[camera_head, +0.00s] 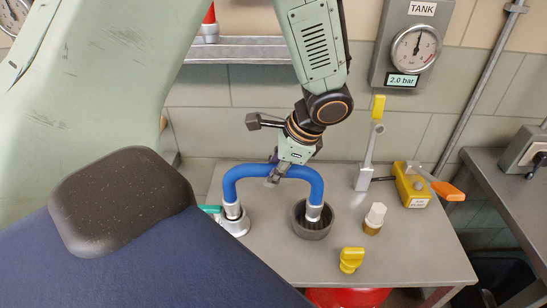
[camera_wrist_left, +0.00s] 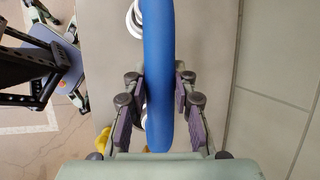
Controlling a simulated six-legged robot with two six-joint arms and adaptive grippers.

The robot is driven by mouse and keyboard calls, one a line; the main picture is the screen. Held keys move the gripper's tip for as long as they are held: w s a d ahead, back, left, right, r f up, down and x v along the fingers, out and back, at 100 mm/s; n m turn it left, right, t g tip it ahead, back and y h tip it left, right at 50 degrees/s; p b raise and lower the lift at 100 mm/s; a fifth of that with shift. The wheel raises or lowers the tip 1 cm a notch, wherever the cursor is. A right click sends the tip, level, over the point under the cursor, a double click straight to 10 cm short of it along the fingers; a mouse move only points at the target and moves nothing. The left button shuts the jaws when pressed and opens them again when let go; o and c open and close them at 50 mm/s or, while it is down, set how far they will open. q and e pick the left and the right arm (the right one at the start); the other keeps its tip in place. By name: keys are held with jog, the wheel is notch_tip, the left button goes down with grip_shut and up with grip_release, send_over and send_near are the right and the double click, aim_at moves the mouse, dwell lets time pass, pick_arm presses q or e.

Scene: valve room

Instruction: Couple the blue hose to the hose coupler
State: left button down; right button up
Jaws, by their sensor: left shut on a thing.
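The blue hose (camera_head: 305,172) is bent into an upside-down U with a silver fitting on each end. My left gripper (camera_head: 276,174) comes down from above and is shut on the top of the bend. In the left wrist view the hose (camera_wrist_left: 159,70) runs between the purple finger pads of the left gripper (camera_wrist_left: 160,105). The hose's left end is at the silver hose coupler (camera_head: 237,226), which has a green lever (camera_head: 209,209). I cannot tell whether it is seated. The right end is over or in a dark round cup (camera_head: 312,230). My right gripper is not in view.
The grey table (camera_head: 410,257) also holds a white-and-brown fitting (camera_head: 374,217), a yellow knob (camera_head: 351,259), an upright grey lever with yellow tip (camera_head: 368,150), and a yellow box with orange handle (camera_head: 412,187). The tank gauge (camera_head: 416,48) is on the wall behind.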

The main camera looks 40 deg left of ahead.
pick_arm(q)
jog(key=shift+f+b, duration=0.45)
jog(key=shift+f, duration=0.55)
dwell(1.2)
jog(key=c, duration=1)
grip_release()
jog(key=shift+o, duration=0.4)
jog(key=o, duration=0.3)
jog(key=shift+r+p, duration=3.5)
jog(key=shift+r, duration=0.1)
